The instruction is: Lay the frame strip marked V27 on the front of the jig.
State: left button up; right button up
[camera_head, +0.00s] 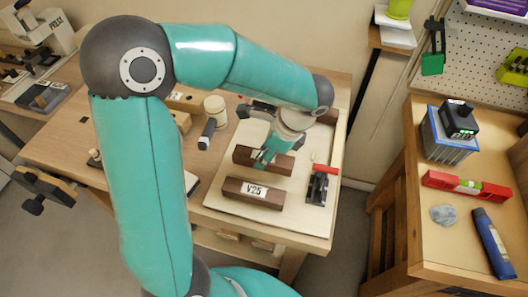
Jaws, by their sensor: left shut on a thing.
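A brown frame strip marked V25 (252,192) lies on the near part of the pale jig board (222,212). Behind it, my left gripper (264,157) is shut on another brown strip (243,155), roughly parallel to the V25 one. The gripper covers the middle of this held strip, and no marking on it can be read. I cannot tell whether it touches the board. The mark V27 is not readable anywhere. My right gripper is not in view.
A toggle clamp (317,188) with a red handle (326,169) stands at the board's right side. A dark brown piece (328,117) shows behind my left wrist. A mallet (213,112) lies left of the board. The side bench (455,245) holds a red level (467,187).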

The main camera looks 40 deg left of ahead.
pick_arm(q)
jog(key=shift+f+b, duration=0.85)
jog(key=shift+f, duration=0.6)
dwell(1.4)
jog(key=o, duration=1.5)
jog(key=shift+p+v, duration=3.1)
jog(key=shift+v, duration=0.45)
